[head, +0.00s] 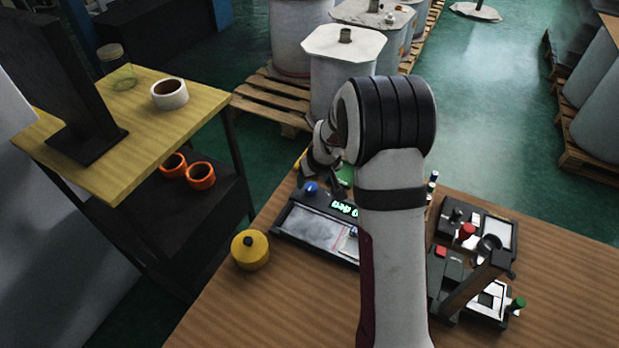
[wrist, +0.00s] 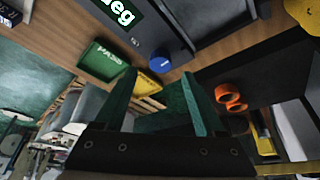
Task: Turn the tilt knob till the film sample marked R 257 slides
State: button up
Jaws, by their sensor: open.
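The tilt device (head: 283,226) stands on the wooden bench, with a blue knob (head: 311,188) at its back left. Its green display (head: 344,208) shows digits and "deg", too small to read surely. A pale, clear sheet lies on its plate (head: 313,231); I see no R 257 mark, and my arm hides the plate's right part. In the wrist view my gripper (wrist: 159,77) is open and empty, its two green fingers apart. The blue knob (wrist: 160,64) shows just beyond the gap between the fingertips. I cannot tell whether they touch it.
A green tray marked PASS (wrist: 103,62) is beside the knob in the wrist view. A yellow round weight (head: 250,250) stands left of the device. Black instruments (head: 478,262) with red and green knobs stand to the right. The front bench is clear.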

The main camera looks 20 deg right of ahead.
aim_at(311, 186)
jog(key=x, duration=0.4)
jog(key=shift+f, duration=0.15)
jog(key=shift+c, duration=0.2)
grip_shut()
